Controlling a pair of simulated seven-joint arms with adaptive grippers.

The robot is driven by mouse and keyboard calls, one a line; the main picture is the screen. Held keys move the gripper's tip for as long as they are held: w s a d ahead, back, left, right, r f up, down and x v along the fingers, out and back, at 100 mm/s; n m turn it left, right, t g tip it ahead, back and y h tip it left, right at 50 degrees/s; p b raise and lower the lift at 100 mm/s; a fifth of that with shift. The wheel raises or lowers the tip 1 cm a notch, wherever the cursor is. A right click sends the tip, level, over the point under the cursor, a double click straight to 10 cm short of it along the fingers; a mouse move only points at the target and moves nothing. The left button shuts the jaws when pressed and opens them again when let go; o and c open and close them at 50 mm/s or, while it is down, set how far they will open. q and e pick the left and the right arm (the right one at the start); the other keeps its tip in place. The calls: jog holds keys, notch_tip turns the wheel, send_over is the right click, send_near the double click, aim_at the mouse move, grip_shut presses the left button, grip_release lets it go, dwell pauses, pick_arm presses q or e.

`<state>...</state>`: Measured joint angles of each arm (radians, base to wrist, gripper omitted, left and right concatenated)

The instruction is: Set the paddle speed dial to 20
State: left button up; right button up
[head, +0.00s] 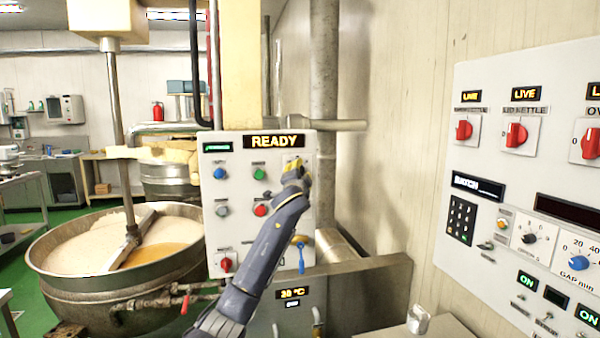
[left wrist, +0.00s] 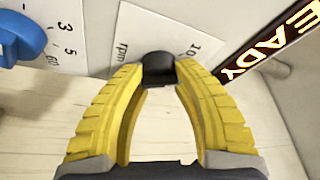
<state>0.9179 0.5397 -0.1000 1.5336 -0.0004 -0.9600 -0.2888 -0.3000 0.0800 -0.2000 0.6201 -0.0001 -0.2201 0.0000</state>
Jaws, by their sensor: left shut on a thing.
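The control box (head: 238,190) stands beside the kettle with a lit READY display (head: 273,142). My left gripper (head: 297,168) reaches its upper right corner. In the left wrist view its yellow fingers (left wrist: 158,75) are closed on a small black dial knob (left wrist: 158,64), one finger on each side. The white scale plate (left wrist: 150,28) behind the knob shows "rpm" and a 10. The knob's pointer cannot be made out, and the gripper covers the dial in the head view. My right gripper is not in view.
A blue knob (head: 302,258) sits lower on the box and also shows in the left wrist view (left wrist: 22,40). Blue, green and red buttons lie left of my arm. The kettle (head: 120,290) stands at left, and a larger panel (head: 480,150) at right.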

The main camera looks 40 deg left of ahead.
pick_arm(q)
jog(key=m, duration=0.2)
jog(key=m+g+h, duration=0.1)
jog(key=m, duration=0.2)
jog(key=shift+m+h, duration=0.3)
dwell(0.4)
jog(key=o, duration=1.3)
jog(key=shift+c, duration=0.2)
jog(key=v, duration=1.2)
jog(key=shift+r, duration=0.2)
